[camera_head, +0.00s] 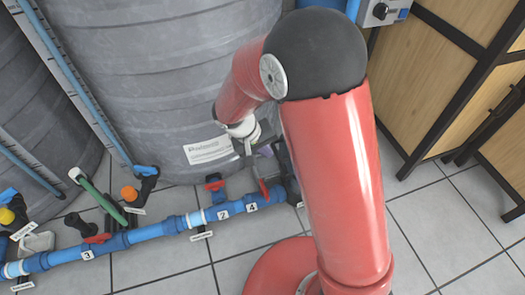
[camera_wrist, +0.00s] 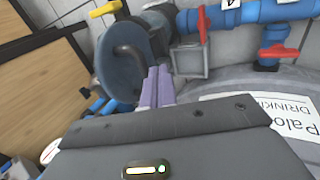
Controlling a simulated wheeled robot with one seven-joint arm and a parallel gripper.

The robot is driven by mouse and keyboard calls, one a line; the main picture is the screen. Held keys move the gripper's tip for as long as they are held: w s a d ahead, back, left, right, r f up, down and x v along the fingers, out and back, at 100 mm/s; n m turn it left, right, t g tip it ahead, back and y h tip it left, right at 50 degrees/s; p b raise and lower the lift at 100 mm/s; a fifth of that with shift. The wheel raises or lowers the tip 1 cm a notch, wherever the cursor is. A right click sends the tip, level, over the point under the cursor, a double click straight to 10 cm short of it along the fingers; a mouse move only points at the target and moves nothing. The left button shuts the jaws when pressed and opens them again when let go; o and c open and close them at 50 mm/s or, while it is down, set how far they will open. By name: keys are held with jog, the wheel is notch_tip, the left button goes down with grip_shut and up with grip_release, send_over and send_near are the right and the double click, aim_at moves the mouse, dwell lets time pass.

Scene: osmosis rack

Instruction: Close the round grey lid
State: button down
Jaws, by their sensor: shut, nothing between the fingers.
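The round grey lid (camera_wrist: 112,82) shows in the wrist view as a blue-grey disc with a dark bent handle (camera_wrist: 132,58) on its face. It stands tilted beside the pipework, left of and behind the fingertips. My gripper (camera_wrist: 158,72) is shut and empty, its two purple fingers together in front of the lid's right part. I cannot tell whether they touch it. In the head view my gripper (camera_head: 265,153) is low beside the big grey tank, and my red arm hides much of the area around it. I cannot clearly make out the lid there.
A blue pipe (camera_head: 177,224) with red-handled valves runs along the floor in front of the grey tank (camera_head: 165,80). A square grey fitting (camera_wrist: 190,62) is close right of the fingers. Wooden cabinets (camera_head: 430,70) stand at the right. The tiled floor in front is clear.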

jog(key=shift+w+d+r+g+y+p, duration=0.2)
jog(key=shift+d+r+y+p, duration=0.15)
jog(key=shift+d+y+p, duration=0.35)
jog(key=shift+w+d+r+g+y+p, duration=0.1)
jog(key=shift+d+r+g+y+p, duration=0.2)
jog(key=shift+p, duration=0.6)
jog(key=w+d+f+g+y+p, duration=0.2)
jog(key=d+f+y, duration=0.1)
jog(key=d+y, duration=0.4)
jog(key=w+d+f+g+y+p, duration=0.1)
jog(key=w+d+f+g+y, duration=0.1)
jog(key=d+y, duration=0.4)
jog(key=shift+w+d+f+y+p, duration=0.4)
jog(key=shift+w+d+f, duration=0.35)
jog(key=shift+d, duration=0.7)
jog(key=shift+s+d+f, duration=0.1)
jog(key=shift+s+f, duration=0.05)
jog(key=shift+f, duration=0.05)
jog(key=shift+r, duration=0.1)
